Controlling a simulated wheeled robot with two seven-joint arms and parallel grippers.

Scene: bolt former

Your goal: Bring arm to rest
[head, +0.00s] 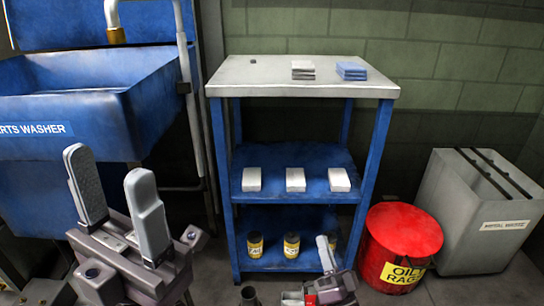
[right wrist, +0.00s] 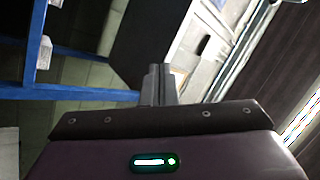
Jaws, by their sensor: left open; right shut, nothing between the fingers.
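My left gripper (head: 107,165) is at the lower left of the head view. Its two grey fingers point up and stand wide apart with nothing between them, in front of the blue parts washer (head: 100,105). My right gripper (head: 325,250) is low in the head view, in front of the shelf's bottom level, partly cut off by the lower edge. Its fingers are together and empty. In the right wrist view its shut fingers (right wrist: 155,85) show past the dark palm.
A blue shelf unit (head: 222,180) stands in the middle, with cloth stacks on its grey top (head: 240,75), white boxes (head: 295,180) on the middle level and jars (head: 291,245) below. A red oily-rags can (head: 405,235) and grey metal waste bin (head: 465,215) stand right.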

